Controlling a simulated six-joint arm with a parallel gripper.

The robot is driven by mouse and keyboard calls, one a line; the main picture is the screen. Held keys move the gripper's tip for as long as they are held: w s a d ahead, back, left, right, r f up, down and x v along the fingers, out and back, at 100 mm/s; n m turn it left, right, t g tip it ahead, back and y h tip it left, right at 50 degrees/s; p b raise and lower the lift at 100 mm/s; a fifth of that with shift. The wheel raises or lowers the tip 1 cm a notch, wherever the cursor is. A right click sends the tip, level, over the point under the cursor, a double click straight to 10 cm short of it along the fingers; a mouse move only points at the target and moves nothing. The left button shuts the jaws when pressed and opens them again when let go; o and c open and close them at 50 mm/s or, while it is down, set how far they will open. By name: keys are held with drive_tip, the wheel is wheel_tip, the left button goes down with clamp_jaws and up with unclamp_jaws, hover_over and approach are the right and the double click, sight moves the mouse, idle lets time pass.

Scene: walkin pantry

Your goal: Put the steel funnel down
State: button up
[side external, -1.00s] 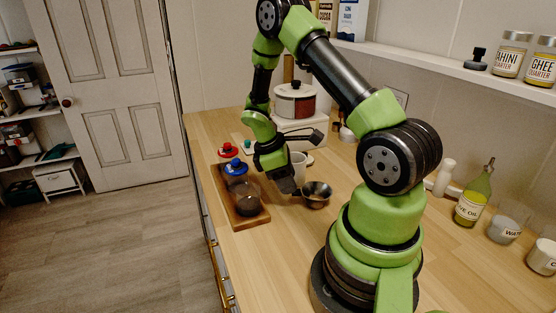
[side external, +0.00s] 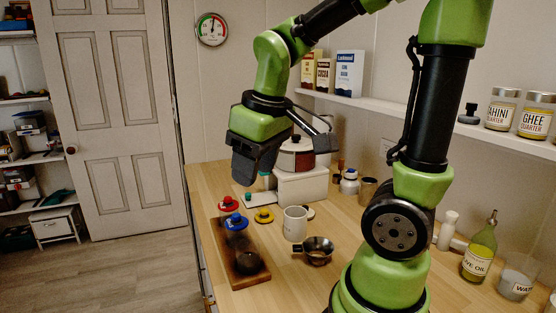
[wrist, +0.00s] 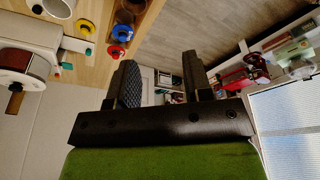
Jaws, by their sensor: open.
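The steel funnel (side external: 317,250), a wide shiny bowl shape with a short side tab, rests on the wooden counter just right of the board and in front of the white mug. I cannot make it out in the wrist view. My gripper (side external: 243,178) is high above the counter, behind and left of the funnel and well apart from it. In the wrist view my gripper (wrist: 160,80) shows two dark fingers spread apart with nothing between them.
A dark wooden board (side external: 250,282) holds a dark glass jar (side external: 247,262) and a blue-topped piece (side external: 236,221). Red (side external: 228,203) and yellow (side external: 264,215) pieces lie near it. The white mug (side external: 295,223) stands close to the funnel. A pot on a white box (side external: 301,187) stands behind.

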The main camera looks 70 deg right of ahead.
drive_tip(key=s+a+r+m+t+y, duration=0.2)
drive_tip(key=s+a+r+t, duration=0.2)
drive_tip(key=s+a, duration=0.2)
drive_tip(key=shift+s+a+m+y, duration=0.25)
drive_tip(key=shift+m+y, duration=0.05)
drive_tip(key=shift+m, duration=0.1)
